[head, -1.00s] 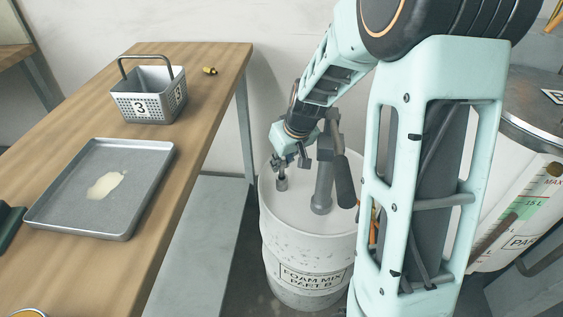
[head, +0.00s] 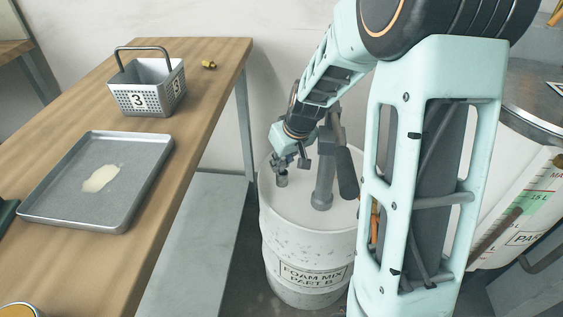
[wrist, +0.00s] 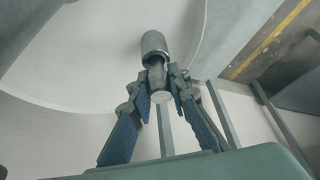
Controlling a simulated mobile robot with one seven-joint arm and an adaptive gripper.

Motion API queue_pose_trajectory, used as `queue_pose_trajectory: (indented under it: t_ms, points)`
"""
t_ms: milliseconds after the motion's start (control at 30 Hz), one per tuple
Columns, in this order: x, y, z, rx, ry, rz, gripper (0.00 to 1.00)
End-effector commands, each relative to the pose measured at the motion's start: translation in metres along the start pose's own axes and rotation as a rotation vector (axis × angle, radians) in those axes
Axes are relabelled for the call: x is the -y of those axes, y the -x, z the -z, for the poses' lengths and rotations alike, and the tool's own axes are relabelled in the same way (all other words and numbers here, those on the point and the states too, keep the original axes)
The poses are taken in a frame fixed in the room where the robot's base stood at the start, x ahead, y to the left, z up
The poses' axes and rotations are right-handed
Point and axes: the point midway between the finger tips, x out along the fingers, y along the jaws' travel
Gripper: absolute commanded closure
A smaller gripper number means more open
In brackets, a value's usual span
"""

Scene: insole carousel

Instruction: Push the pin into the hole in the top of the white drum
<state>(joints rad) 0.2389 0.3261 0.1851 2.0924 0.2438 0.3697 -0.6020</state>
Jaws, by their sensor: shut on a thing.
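The white drum (head: 284,221), marked "FOAM MIX PART B", stands on the floor in the middle of the head view. My gripper (head: 282,166) is low over the left part of its top. It is shut on the pin (head: 282,181), a short grey metal cylinder. In the wrist view the pin (wrist: 155,44) has a wide far end and a narrower neck between my fingertips (wrist: 160,76). The pin's lower end is at or close to the drum top. The hole is not visible, and I cannot tell whether the pin's end is in it.
A grey pump (head: 322,185) with a dark handle rises from the drum top, just right of my gripper. A wooden table (head: 215,70) at left bears a grey tray (head: 65,221) and a grey basket (head: 127,101). A marked tank (head: 515,190) stands at right.

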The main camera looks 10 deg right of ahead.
Motion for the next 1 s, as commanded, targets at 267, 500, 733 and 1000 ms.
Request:
queue_pose_trajectory:
  t_ms: [267,500,733,1000]
  points:
    - [-0.001,-0.001,-0.003,0.005,-0.005,0.0,0.63]
    - [-0.001,-0.001,-0.004,0.007,-0.006,0.0,0.63]
    - [-0.003,0.023,-0.003,0.003,-0.008,-0.003,0.63]
    - [-0.002,0.076,-0.002,0.0,-0.005,-0.004,0.63]
